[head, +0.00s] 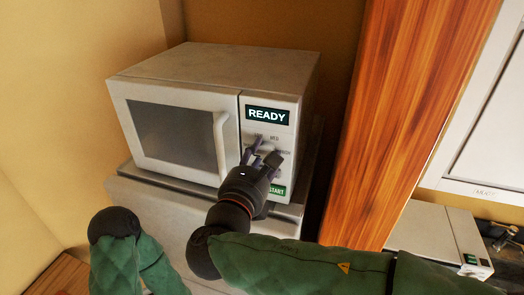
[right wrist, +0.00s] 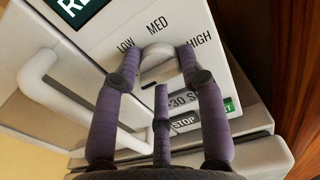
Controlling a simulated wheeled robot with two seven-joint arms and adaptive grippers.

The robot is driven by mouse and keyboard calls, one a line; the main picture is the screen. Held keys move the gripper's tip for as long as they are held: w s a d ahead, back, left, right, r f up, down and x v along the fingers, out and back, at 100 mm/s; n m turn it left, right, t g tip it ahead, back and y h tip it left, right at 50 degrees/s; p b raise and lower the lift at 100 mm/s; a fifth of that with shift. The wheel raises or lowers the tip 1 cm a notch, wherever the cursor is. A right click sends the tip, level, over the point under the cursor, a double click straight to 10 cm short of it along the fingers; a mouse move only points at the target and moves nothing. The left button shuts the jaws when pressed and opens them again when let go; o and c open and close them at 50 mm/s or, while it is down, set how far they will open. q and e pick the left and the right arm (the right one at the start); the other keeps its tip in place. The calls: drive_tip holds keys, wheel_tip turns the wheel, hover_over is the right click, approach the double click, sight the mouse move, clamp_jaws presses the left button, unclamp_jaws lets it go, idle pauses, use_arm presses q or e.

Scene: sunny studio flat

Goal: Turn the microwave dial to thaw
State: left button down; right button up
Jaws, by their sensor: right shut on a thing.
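The white microwave (head: 170,90) stands with its door shut and its display (head: 267,115) reading READY. My right gripper (head: 264,156) is at its control panel, with its purple fingers on the dial. In the right wrist view, the pale dial (right wrist: 158,70) sits between the fingertips of the right gripper (right wrist: 160,55), which is shut on it. LOW, MED and HIGH are printed around the dial's upper side. I see no thaw label; the fingers cover the lower part of the dial, and I cannot tell where its pointer stands. My left gripper is out of view.
The door handle (head: 221,145) stands out left of the panel. A green START button (head: 277,191) is below the dial, and a STOP button (right wrist: 185,122) shows in the wrist view. An orange wooden panel (head: 390,110) rises close on the right.

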drive_tip(key=shift+f, duration=0.1)
idle(0.4)
drive_tip(key=o, duration=1.2)
drive_tip(key=shift+c, duration=0.2)
drive_tip(key=v, duration=1.2)
